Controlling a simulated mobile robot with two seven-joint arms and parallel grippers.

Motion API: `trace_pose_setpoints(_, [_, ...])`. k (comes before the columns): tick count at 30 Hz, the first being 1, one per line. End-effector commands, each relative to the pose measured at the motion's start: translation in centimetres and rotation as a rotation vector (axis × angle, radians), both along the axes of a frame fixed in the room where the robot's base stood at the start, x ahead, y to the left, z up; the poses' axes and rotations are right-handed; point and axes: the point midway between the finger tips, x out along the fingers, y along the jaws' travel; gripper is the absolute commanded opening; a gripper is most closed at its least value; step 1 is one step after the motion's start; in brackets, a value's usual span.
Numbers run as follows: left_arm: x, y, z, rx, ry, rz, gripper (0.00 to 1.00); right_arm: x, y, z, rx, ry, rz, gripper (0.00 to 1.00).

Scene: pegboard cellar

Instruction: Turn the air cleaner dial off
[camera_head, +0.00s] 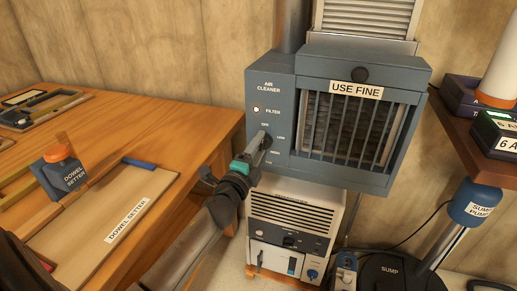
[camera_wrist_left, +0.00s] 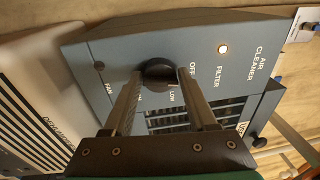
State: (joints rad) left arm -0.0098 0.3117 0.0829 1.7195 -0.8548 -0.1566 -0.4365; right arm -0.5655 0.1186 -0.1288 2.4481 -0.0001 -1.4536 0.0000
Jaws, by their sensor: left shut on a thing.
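The air cleaner (camera_head: 310,62) is a blue-grey box with a barred front grille and a control panel on its left side. Its round black dial (camera_wrist_left: 158,73) sits on that panel, below a lit filter lamp (camera_head: 256,109). OFF and LOW labels show beside the dial; which one it points to I cannot tell. My left gripper (camera_head: 264,142) reaches the panel from below. In the left wrist view its two fingers (camera_wrist_left: 161,78) are shut on the dial, one on each side. In the head view the gripper mostly hides the dial. My right gripper is not in view.
A white unit (camera_head: 291,206) with knobs stands below the air cleaner. A wooden bench (camera_head: 188,122) with a dowel setter tray (camera_head: 108,245) is at left. A blue sump pump (camera_head: 474,203) and a shelf (camera_head: 452,122) with boxes are at right.

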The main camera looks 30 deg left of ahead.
Motion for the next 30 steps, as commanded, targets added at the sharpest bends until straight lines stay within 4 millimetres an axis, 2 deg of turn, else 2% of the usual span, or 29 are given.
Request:
trace_pose_setpoints(1, [-0.08, 0.05, -0.47, -0.037, 0.000, 0.005, 0.02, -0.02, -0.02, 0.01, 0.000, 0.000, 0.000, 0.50])
trace_pose_setpoints(12, [-0.05, -0.05, -0.57, -0.194, -0.036, 0.003, 0.02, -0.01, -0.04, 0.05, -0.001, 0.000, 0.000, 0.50])
trace_pose_setpoints(29, [-0.04, -0.13, -0.63, -0.224, -0.043, 0.001, 0.02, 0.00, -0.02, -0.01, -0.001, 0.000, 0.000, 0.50])
trace_pose_setpoints(30, [-0.05, -0.14, -0.64, -0.223, -0.043, 0.001, 0.60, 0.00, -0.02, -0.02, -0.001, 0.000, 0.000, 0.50])
